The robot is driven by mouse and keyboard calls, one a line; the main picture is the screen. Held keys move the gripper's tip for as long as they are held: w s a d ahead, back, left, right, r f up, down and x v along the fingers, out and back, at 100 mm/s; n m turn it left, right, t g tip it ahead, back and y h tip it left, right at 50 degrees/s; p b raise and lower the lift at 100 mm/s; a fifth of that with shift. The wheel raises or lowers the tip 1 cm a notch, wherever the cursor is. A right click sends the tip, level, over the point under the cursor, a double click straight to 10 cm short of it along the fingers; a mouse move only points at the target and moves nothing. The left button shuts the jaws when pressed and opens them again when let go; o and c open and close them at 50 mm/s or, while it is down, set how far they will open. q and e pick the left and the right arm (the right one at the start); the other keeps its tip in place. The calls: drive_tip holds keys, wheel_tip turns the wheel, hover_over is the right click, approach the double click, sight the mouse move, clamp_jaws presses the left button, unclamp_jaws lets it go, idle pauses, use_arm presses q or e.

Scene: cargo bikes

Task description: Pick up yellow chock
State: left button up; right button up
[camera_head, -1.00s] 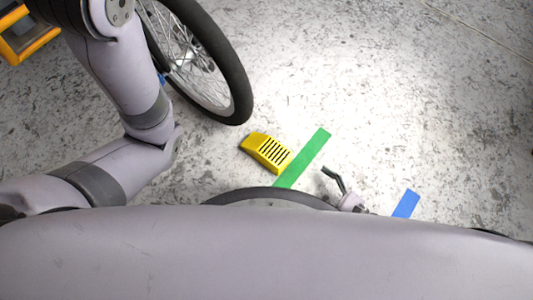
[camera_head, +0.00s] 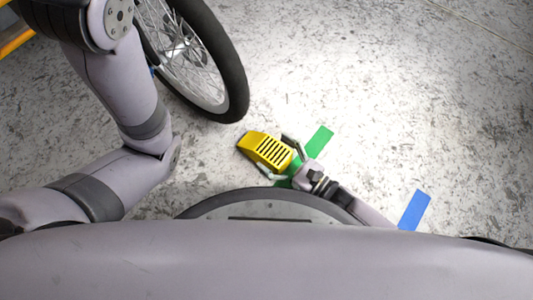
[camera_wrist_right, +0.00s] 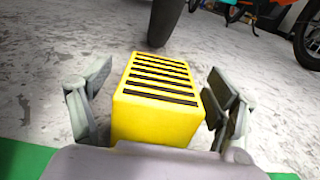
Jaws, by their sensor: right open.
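The yellow chock (camera_head: 266,150) lies on the floor, a wedge with dark slots across its top. In the right wrist view the chock (camera_wrist_right: 158,105) sits between the two fingers of my right gripper (camera_wrist_right: 157,108). The fingers are open, one on each side, with a visible gap on the left and a smaller one on the right. In the head view my right gripper (camera_head: 280,157) straddles the chock's right end. My left arm shows at the left of the head view, but its gripper is out of the picture.
A bike wheel (camera_head: 240,85) stands just above and left of the chock. Green tape (camera_head: 320,141) lies under my right gripper, and blue tape (camera_head: 413,210) lies further right. An orange bar (camera_head: 15,42) is at the top left corner. The floor to the upper right is clear.

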drive_tip(key=shift+x, duration=0.9)
drive_tip(key=shift+c, duration=0.2)
drive_tip(key=shift+d, duration=0.1)
drive_tip(key=c, duration=1.6)
drive_tip(key=shift+r, duration=0.1)
